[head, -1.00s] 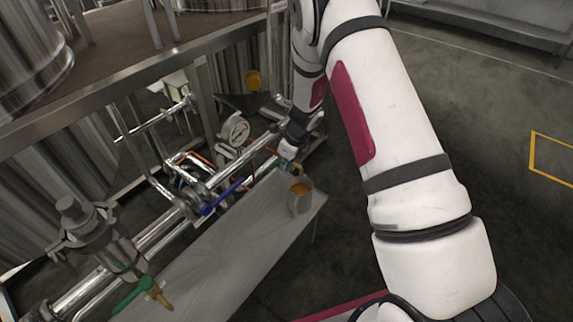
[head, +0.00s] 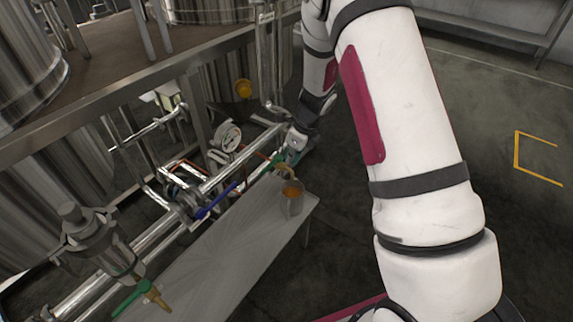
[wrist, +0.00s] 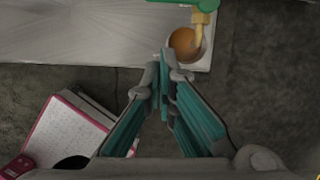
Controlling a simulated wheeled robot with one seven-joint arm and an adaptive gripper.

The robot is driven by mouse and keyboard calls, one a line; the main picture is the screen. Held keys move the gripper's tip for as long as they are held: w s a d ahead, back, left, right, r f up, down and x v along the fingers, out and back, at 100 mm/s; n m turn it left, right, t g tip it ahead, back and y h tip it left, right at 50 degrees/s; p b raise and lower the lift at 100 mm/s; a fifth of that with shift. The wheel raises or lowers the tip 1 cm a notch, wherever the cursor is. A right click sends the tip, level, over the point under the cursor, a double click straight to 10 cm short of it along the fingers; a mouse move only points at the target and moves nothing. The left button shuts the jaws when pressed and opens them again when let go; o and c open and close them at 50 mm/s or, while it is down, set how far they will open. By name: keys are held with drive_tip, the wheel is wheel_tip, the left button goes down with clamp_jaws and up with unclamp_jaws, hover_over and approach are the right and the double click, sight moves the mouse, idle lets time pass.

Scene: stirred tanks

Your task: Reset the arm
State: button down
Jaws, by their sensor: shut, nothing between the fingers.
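My gripper (wrist: 163,75) has teal-padded fingers that meet at the tips, shut and empty, in the wrist view. In the head view the gripper (head: 293,157) is small and partly hidden, at the far end of my white arm, near the pipes. A metal cup (head: 291,204) with orange-brown liquid stands on the far end of the grey bench. The cup also shows in the wrist view (wrist: 204,58), just beyond the fingertips and to the right. A brass spout (wrist: 203,25) hangs over it, with a green handle (wrist: 183,1) above.
The bench (head: 215,255) runs beside steel pipes with a pressure gauge (head: 229,137), a blue handle (head: 215,202) and a nearer green-handled tap (head: 133,295). Large tanks (head: 30,60) stand at the left on a platform. Open floor (head: 490,130) lies to the right.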

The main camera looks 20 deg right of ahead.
drive_tip(key=shift+v, duration=0.9)
